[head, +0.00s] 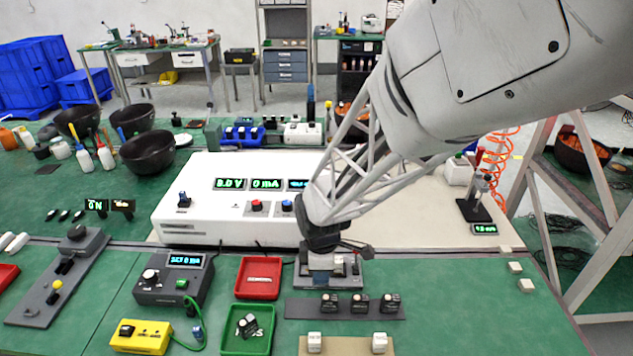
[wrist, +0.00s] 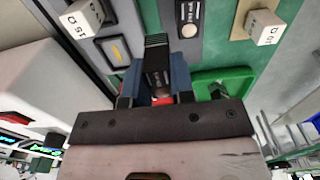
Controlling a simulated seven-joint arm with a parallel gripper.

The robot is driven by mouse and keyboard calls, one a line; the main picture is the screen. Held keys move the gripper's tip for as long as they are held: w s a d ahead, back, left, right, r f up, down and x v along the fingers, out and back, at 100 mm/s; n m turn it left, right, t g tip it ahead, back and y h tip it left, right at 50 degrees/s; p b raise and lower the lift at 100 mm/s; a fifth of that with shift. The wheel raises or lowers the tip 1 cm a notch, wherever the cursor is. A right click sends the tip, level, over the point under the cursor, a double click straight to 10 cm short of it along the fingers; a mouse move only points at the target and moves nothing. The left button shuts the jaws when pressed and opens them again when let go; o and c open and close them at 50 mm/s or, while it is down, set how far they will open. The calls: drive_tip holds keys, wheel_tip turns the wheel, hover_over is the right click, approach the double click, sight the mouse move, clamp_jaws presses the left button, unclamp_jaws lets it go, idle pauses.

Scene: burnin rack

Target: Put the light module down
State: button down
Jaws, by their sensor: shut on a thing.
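My gripper (wrist: 156,75) has two blue fingers shut on a dark module (wrist: 157,58) with a ribbed end, seen between them in the wrist view. In the head view my gripper (head: 322,264) is low over a grey fixture (head: 328,283) at the front edge of the white bench unit. My gripper hides the held module there. Another dark module (head: 247,325) lies in a green tray (head: 262,346). I cannot tell whether the held module touches anything below.
A red tray (head: 258,264) sits left of my gripper. Left of it is a dark meter box (head: 173,278), with a yellow box (head: 141,337) in front. White blocks (head: 314,341) stand on a beige strip (head: 346,348) in front. The green mat at right is mostly clear.

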drive_tip(key=shift+w+a+f, duration=0.1)
drive_tip(key=shift+w+a, duration=0.35)
drive_tip(key=shift+w, duration=0.8)
drive_tip(key=shift+w+a+f, duration=0.15)
drive_tip(key=shift+w+a, duration=0.3)
drive_tip(key=shift+w, duration=0.75)
drive_tip(key=shift+w+a+f, duration=0.1)
drive_tip(key=shift+w+a, duration=0.35)
drive_tip(key=shift+w, duration=0.8)
drive_tip(key=shift+f, duration=1.8)
drive_tip(key=c, duration=1)
unclamp_jaws()
drive_tip(key=shift+f, duration=0.1)
wheel_tip(320, 180, up, 12)
drive_tip(key=shift+r, duration=0.15)
